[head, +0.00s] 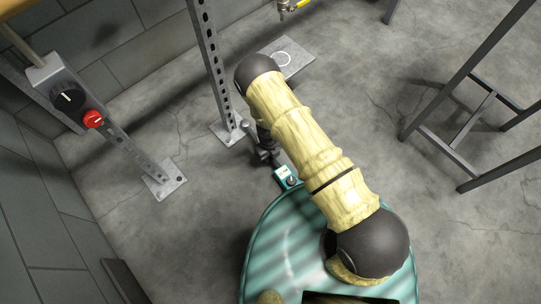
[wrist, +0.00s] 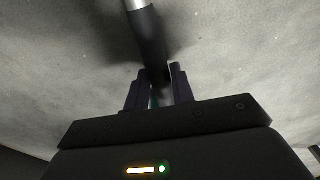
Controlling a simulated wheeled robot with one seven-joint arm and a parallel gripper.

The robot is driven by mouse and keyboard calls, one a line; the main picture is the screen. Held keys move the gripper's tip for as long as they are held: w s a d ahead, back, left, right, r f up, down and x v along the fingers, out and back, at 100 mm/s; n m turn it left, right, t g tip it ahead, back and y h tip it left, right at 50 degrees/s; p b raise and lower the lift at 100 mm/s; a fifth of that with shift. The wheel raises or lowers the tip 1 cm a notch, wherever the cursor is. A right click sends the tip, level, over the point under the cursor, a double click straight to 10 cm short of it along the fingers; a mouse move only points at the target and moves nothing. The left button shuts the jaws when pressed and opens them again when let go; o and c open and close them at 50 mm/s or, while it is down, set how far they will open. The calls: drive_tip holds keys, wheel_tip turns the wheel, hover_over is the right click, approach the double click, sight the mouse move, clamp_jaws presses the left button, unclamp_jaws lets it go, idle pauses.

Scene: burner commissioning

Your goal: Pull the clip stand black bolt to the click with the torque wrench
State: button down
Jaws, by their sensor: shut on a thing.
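My gripper (wrist: 160,92) is shut on the dark handle of the torque wrench (wrist: 150,38) in the wrist view. A bright silver shaft runs on from the handle to the top edge, where the wrench's far end is out of frame. In the head view my gripper (head: 265,152) is mostly hidden under my arm, low beside the foot of a slotted metal post (head: 207,62). A small dark spot that may be the black bolt (head: 244,124) shows at the right of that post's base plate. I cannot tell whether the wrench is seated on it.
A second slotted post (head: 135,150) with a black knob and red button (head: 93,119) stands at the left. A floor plate with a white ring (head: 297,62) lies behind my arm. A dark metal frame (head: 455,95) stands at the right. Bare floor lies between.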

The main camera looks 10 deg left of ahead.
drive_tip(key=shift+r, duration=0.15)
drive_tip(key=shift+r+p, duration=1.1)
drive_tip(key=shift+r, duration=0.1)
drive_tip(key=shift+r+p, duration=2.1)
drive_tip(key=shift+r, duration=0.45)
